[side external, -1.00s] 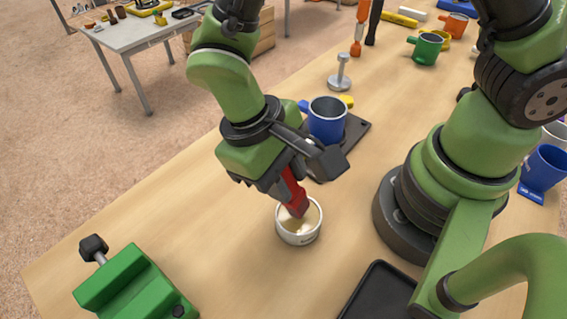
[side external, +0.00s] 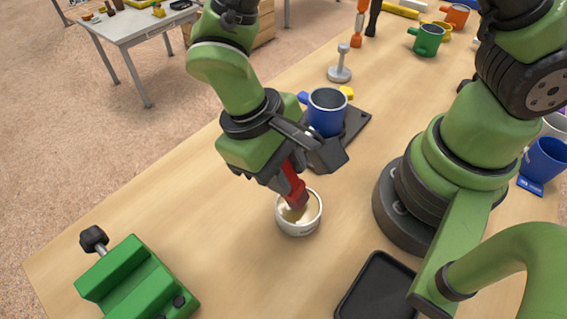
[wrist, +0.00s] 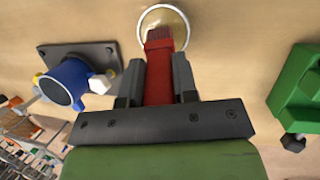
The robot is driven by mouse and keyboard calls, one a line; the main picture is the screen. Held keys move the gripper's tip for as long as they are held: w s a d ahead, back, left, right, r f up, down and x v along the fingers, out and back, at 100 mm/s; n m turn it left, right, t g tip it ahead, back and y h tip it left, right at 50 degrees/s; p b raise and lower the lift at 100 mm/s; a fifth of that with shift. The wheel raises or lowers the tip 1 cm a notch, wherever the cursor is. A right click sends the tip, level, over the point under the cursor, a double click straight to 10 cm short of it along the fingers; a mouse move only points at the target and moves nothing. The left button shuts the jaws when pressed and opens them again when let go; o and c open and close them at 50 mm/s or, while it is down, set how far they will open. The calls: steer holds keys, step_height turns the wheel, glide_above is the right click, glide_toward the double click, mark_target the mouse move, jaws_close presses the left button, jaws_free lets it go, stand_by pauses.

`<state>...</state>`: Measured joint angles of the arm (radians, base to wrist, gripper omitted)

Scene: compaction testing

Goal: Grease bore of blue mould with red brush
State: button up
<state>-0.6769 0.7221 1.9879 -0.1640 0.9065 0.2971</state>
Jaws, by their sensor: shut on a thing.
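My gripper (side external: 289,163) is shut on the red brush (side external: 294,186), which points down. The brush's lower end is at the white grease pot (side external: 299,228), over or inside its mouth. In the wrist view the red brush (wrist: 159,75) lies between the two fingers, and its bristles overlap the pale grease in the pot (wrist: 142,18). I cannot tell how deep the bristles are. The blue mould (side external: 326,116) stands upright on a dark base plate (side external: 352,140), behind and right of my gripper, its round bore facing up. It also shows at the left of the wrist view (wrist: 62,82).
A green vise (side external: 135,285) stands at the front left. A black tray (side external: 376,290) lies at the front. A metal tamper (side external: 340,72) stands behind the mould. A green mould (side external: 427,40) and another blue mould (side external: 545,160) stand farther right. The table between pot and vise is clear.

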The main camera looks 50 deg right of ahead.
steer(key=shift+f, duration=0.45)
stand_by(1.0)
steer(key=shift+r, duration=3.55)
steer(key=w+d, duration=0.6)
steer(key=d, duration=0.1)
steer(key=shift+r, duration=0.45)
steer(key=shift+m, duration=0.3)
steer(key=w+d, duration=0.1)
steer(key=d, duration=0.2)
steer(key=w+d, duration=0.1)
steer(key=d, duration=0.2)
steer(key=w+d+r, duration=0.1)
steer(key=d, duration=0.1)
steer(key=shift+w+d, duration=0.1)
steer(key=shift+d, duration=0.3)
